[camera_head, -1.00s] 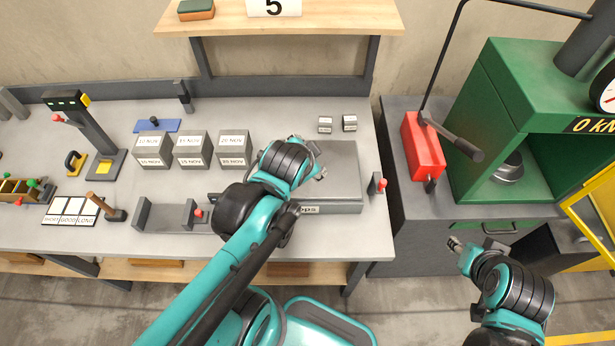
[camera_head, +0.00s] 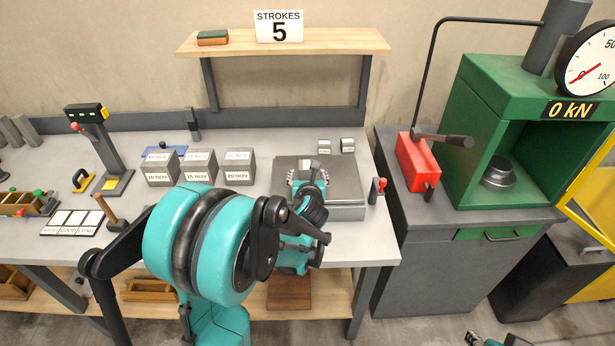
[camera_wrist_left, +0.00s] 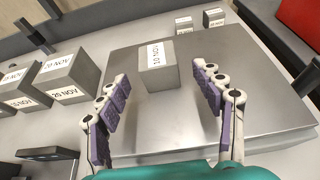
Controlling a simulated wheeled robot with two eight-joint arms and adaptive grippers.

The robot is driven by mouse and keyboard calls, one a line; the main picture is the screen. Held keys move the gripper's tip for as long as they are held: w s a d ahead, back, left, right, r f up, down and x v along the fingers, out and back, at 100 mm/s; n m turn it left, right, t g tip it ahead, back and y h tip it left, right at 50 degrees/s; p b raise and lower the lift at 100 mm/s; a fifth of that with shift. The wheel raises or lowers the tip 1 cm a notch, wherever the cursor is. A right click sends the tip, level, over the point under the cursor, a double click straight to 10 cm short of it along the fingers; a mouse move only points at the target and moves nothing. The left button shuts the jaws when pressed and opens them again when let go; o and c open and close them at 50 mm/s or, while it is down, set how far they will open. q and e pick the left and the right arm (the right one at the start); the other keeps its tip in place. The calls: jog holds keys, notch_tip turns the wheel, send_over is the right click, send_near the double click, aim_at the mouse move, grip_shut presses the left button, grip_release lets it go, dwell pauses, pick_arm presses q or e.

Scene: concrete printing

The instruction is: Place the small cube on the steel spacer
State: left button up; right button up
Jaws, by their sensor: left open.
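A small grey cube (camera_wrist_left: 151,70) labelled "10 NOV" stands on a flat metal-topped block (camera_wrist_left: 255,105) in the left wrist view. My left gripper (camera_wrist_left: 165,92) is open. Its purple-padded fingers are apart, and the cube shows between and beyond the fingertips, with no clear contact. In the head view my left gripper (camera_head: 308,178) is over that block (camera_head: 345,178) and largely hides the cube. A round stepped steel piece (camera_head: 499,172), perhaps the spacer, sits inside the green press. Only the tip of my right gripper (camera_head: 474,338) shows at the bottom edge.
Larger dated cubes (camera_head: 239,169) stand left of the block. Two small cubes (camera_head: 347,145) (camera_head: 324,147) stand behind it. A red pump unit (camera_head: 418,162) with a lever stands between bench and green press (camera_head: 478,110). The press front is open.

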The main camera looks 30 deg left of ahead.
aim_at(307, 167)
pick_arm(q)
jog(key=x, duration=0.2)
jog(key=b+x, duration=0.1)
jog(key=r+b+x, duration=0.1)
jog(key=x, duration=0.1)
jog(key=shift+w+a+f, duration=0.1)
jog(key=shift+w+a, duration=0.25)
jog(key=shift+w, duration=0.05)
jog(key=shift+s+d, duration=0.1)
jog(key=shift+c, duration=0.6)
grip_shut()
